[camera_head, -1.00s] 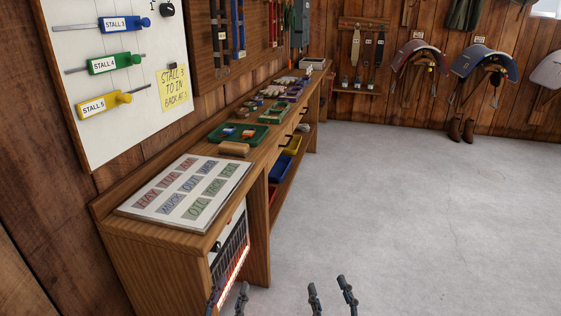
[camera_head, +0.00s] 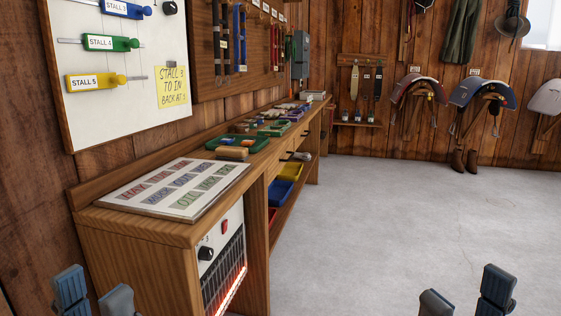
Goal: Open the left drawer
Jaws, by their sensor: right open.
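The wooden workbench (camera_head: 130,232) runs along the left wall, its front facing right. Its drawer fronts sit under the top, seen at a steep angle. The nearer one, on the left, (camera_head: 283,160) has a small dark handle and appears shut. The other is further along and too small to tell clearly. My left gripper (camera_head: 95,294) is at the bottom left, before the bench's near end, with its fingertips apart and empty. My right gripper (camera_head: 466,294) is open and empty at the bottom right, over the floor. Both are well short of the drawers.
A yellow bin (camera_head: 291,170) and blue bin (camera_head: 279,190) sit under the drawers. The floor (camera_head: 400,220) is clear.

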